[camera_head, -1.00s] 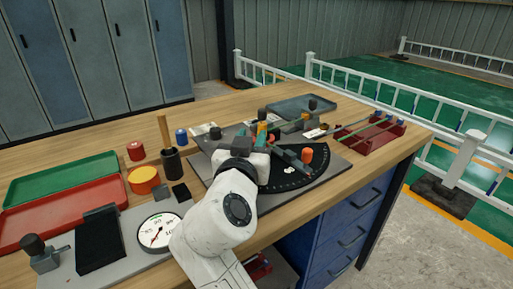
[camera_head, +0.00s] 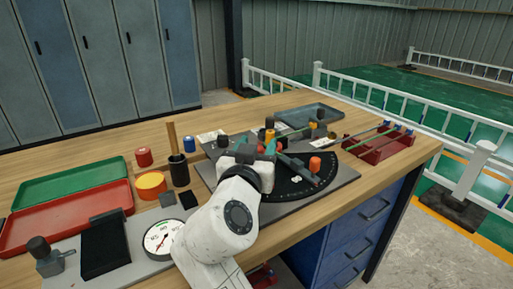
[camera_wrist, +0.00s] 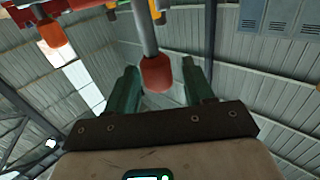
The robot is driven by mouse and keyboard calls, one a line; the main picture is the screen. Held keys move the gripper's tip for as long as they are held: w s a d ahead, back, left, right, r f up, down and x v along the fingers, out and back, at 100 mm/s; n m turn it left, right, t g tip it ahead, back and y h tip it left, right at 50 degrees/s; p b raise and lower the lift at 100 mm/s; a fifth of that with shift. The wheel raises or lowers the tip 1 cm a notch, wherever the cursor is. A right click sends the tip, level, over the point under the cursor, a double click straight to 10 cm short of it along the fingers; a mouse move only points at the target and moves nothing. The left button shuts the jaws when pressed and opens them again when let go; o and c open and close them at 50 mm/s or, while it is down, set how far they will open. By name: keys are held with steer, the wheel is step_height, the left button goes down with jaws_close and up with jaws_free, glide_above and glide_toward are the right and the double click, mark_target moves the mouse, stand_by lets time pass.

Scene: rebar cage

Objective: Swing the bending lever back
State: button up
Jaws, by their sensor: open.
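The bending lever is a dark bar (camera_head: 298,167) over a black, fan-shaped marked plate (camera_head: 311,184). An upright orange knob (camera_head: 315,164) stands near its outer end. My gripper (camera_head: 271,147) is at the inner side of the bender, left of that knob, partly hidden by my arm. In the wrist view my gripper (camera_wrist: 160,85) has its two teal fingers apart. A red-orange grip (camera_wrist: 156,75) on a grey shaft shows between them; I cannot tell if they touch it. A second orange knob (camera_wrist: 52,35) is at the upper left.
Red (camera_head: 65,222) and green (camera_head: 72,182) trays lie left. A round gauge (camera_head: 163,238), orange tub (camera_head: 150,185) and black rod holder (camera_head: 179,170) stand left of my arm. A grey tray (camera_head: 308,114) and red rod rack (camera_head: 378,146) lie behind and right.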

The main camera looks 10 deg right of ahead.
steer(key=v, duration=1)
steer(key=shift+s+a, duration=0.15)
steer(key=shift+s, duration=0.2)
